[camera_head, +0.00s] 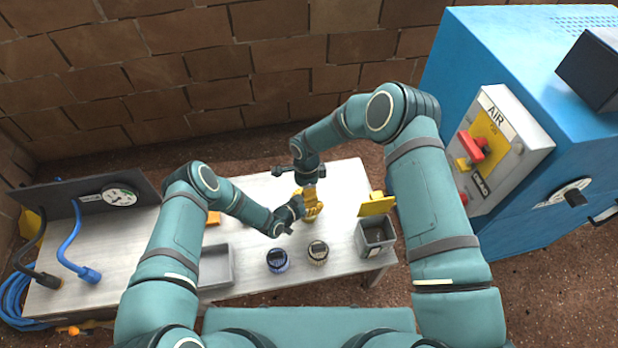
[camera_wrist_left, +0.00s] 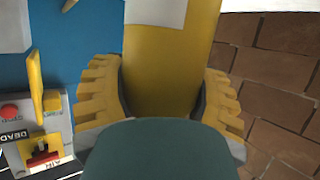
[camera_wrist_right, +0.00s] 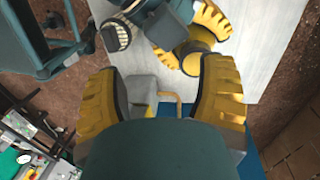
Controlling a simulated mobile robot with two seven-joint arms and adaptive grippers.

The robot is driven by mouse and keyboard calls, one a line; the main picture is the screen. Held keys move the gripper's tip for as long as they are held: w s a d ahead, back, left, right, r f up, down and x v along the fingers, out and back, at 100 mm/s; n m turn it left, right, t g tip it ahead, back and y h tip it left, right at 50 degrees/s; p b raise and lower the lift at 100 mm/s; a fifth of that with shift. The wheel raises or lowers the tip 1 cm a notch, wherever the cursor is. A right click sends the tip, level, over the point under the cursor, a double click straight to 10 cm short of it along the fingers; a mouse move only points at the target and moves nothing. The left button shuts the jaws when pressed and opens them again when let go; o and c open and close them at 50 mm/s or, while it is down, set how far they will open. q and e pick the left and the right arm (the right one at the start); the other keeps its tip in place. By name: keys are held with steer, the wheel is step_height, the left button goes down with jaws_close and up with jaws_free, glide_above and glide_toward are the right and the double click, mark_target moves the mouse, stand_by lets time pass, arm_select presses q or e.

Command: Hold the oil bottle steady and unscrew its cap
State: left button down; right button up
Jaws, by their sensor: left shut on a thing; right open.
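The yellow oil bottle (camera_wrist_left: 160,75) stands between the yellow finger pads of my left gripper (camera_wrist_left: 165,100), with a white label part at the top of the left wrist view. In the head view my left gripper (camera_head: 297,207) is shut around the bottle (camera_head: 311,196) above the table. My right gripper (camera_head: 307,180) is above the bottle, pointing down. In the right wrist view the right gripper (camera_wrist_right: 160,95) is open with nothing between its pads. The left gripper's yellow pads and a yellow part, likely the bottle, show beyond it. I cannot make out the cap.
On the table (camera_head: 340,190) are two small round jars (camera_head: 277,260) (camera_head: 318,252), a grey tray (camera_head: 216,265) and a grey bin (camera_head: 375,238) with a yellow lid. A gauge panel (camera_head: 100,195) with hoses is at left. A blue cabinet (camera_head: 545,130) stands right, a brick wall behind.

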steer(key=shift+m+t, duration=0.3)
steer(key=shift+t, duration=0.4)
steer(key=w, duration=0.1)
steer(key=w+r, duration=0.2)
steer(key=shift+w+d+r, duration=0.1)
steer(key=shift+w+d, duration=0.15)
steer(key=shift+d, duration=0.1)
steer(key=shift+w, duration=0.15)
steer(key=shift+f, duration=3.95)
steer(key=shift+c, duration=0.2)
jaws_close()
